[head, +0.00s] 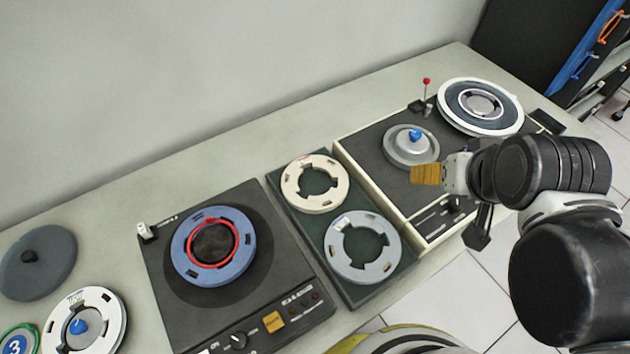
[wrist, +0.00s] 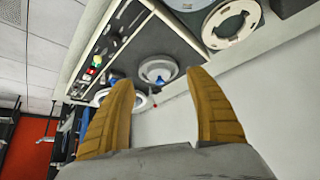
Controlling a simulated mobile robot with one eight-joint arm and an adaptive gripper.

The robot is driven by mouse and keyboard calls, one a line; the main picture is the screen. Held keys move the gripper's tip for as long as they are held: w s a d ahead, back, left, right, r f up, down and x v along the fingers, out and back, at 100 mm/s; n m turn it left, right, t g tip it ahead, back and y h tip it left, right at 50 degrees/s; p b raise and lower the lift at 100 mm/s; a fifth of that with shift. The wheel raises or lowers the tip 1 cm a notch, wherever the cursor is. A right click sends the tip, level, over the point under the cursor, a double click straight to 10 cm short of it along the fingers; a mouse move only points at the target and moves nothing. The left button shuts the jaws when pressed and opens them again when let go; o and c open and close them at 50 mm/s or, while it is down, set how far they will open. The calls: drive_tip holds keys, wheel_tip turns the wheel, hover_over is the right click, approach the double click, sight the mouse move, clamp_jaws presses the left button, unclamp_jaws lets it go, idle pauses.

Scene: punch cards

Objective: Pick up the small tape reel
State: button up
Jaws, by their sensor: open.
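Several reels are in view, and which one the task means is not certain. The smallest is a light grey reel (head: 402,152) with a blue knob on its hub, lying flat on the cream-edged deck (head: 372,168). My gripper (head: 412,174) is just right of and in front of this reel in the head view, apart from it as far as I can tell. Its tan fingers are seen edge-on there. In the wrist view my gripper (wrist: 160,80) is open and empty, and a pale round reel (wrist: 155,68) shows beyond and between the fingertips.
A large black-and-white reel (head: 449,94) lies behind, beside a red-tipped lever (head: 426,82). Left of the deck are a cream reel (head: 292,184) and a grey reel (head: 340,262) on a dark green panel, then a blue reel (head: 185,245) on another deck. A wall runs behind the counter.

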drive_tip(key=w+a+n+g, duration=0.2)
drive_tip(key=w+a+g, duration=0.1)
drive_tip(key=w+a, duration=0.4)
drive_tip(key=n+g+b, duration=0.2)
drive_tip(key=n+g, duration=0.2)
approach(291, 189)
drive_tip(key=a, duration=0.1)
drive_tip(key=shift+a+f, duration=0.15)
wheel_tip(291, 189, down, 5)
drive_tip(key=shift+r+b, duration=0.1)
drive_tip(key=shift+b, duration=1.05)
drive_tip(key=f+b, duration=0.1)
drive_tip(key=f, duration=0.1)
drive_tip(key=d+f+b, duration=0.1)
drive_tip(key=f, duration=0.1)
drive_tip(key=shift+d+f+b, duration=0.1)
drive_tip(key=shift+f+b, duration=0.05)
drive_tip(key=shift+b, duration=0.2)
drive_tip(key=shift+f, duration=0.4)
drive_tip(key=shift+r, duration=0.1)
clamp_jaws()
